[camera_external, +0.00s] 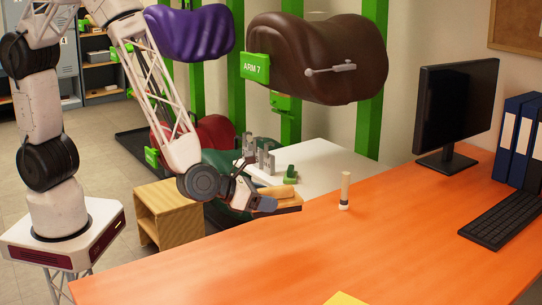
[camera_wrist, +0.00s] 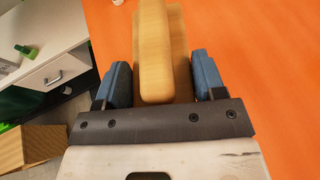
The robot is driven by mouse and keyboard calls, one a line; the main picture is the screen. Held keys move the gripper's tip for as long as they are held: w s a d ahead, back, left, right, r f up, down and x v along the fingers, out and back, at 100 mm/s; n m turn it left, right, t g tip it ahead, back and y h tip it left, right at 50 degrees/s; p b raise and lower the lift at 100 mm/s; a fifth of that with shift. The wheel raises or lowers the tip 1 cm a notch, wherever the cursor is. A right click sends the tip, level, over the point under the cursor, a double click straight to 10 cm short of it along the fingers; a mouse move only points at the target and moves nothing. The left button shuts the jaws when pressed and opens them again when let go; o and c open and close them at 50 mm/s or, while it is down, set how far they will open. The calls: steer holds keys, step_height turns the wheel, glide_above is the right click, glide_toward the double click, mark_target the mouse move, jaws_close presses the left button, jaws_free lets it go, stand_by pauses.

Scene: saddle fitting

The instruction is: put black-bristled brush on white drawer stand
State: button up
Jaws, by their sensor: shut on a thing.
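My gripper (camera_wrist: 160,75) is shut on a wooden piece (camera_wrist: 155,50), a long rounded tan grip on a wider flat base. In the external view the piece (camera_external: 284,192) is at the desk's left edge; I cannot tell whether it touches the desk. No bristles show on it.
Grey metal pieces (camera_external: 266,160) and a green item (camera_external: 290,175) stand on the white stand, which has bare room to their right. A wooden box (camera_external: 170,210) is left of my gripper. A brown saddle (camera_external: 325,55) hangs above the stand. The orange desk (camera_external: 400,235) is mostly clear, with a monitor (camera_external: 455,105) at right.

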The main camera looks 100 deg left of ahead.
steer(key=a+n+g+y, duration=0.2)
steer(key=a+n+y, duration=0.1)
steer(key=a, duration=3.6)
steer(key=s+a, duration=0.6)
steer(key=a, duration=0.7)
step_height(320, 180, down, 20)
steer(key=shift+a+n+g, duration=0.15)
steer(key=shift+n+g, duration=0.15)
steer(key=shift+w+a+f, duration=0.25)
steer(key=shift+w+a, duration=1.25)
steer(key=shift+w, duration=0.55)
steer(key=shift+w+a+f, duration=0.2)
steer(key=shift+w+a, duration=1.25)
steer(key=shift+w, duration=0.55)
steer(key=shift+w+a+f, duration=0.25)
steer(key=shift+w+a, duration=1.25)
steer(key=shift+w, duration=0.55)
